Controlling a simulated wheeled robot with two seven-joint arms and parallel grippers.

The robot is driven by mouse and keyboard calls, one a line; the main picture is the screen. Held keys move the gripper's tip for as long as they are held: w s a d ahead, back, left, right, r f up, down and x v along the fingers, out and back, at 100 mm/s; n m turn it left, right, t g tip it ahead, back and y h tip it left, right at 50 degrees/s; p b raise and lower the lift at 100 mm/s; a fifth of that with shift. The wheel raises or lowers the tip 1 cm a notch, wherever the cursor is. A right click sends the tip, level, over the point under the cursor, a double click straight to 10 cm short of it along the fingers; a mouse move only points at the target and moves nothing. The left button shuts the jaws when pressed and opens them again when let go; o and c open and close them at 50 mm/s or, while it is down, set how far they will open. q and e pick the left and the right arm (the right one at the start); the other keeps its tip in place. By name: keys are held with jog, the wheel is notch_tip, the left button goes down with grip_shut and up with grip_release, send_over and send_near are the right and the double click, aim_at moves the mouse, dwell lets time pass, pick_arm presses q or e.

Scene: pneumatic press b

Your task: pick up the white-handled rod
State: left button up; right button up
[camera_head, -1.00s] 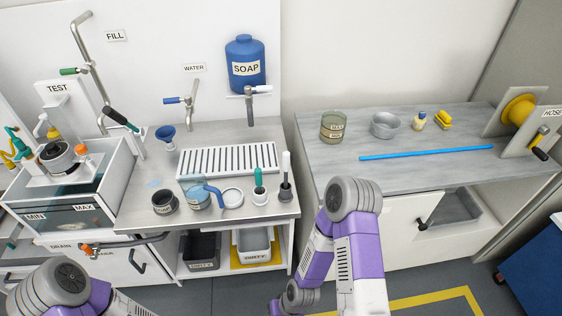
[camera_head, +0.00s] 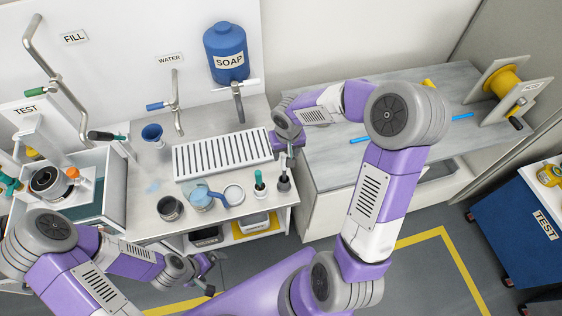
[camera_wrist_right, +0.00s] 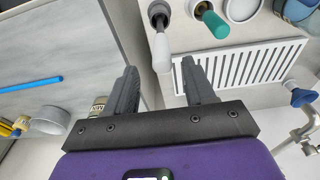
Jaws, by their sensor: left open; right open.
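The white-handled rod stands in a small dark cup (camera_head: 284,184) at the right front of the sink counter. In the right wrist view its white handle (camera_wrist_right: 162,52) shows at the top, in line with the gap between my fingertips, with the cup (camera_wrist_right: 158,14) beyond it. My right gripper (camera_head: 290,152) is just above and behind the cup in the head view and hides most of the handle. Its fingers (camera_wrist_right: 160,68) are open with nothing gripped; whether they flank the handle cannot be told. My left gripper (camera_head: 206,272) is open and empty in front of the counter.
A green-handled rod (camera_head: 258,178) stands in a white cup close to the left. A blue-handled jug (camera_head: 205,197), a dark cup (camera_head: 170,208) and a slotted drain (camera_head: 222,155) are on the same counter. A blue rod (camera_wrist_right: 32,84) lies on the grey side table.

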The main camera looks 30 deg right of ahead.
aim_at(284, 163)
jog(key=f, duration=0.7)
jog(key=shift+w+a+f+b, duration=0.1)
jog(key=shift+w+b, duration=0.2)
jog(key=shift+b, duration=0.1)
grip_shut()
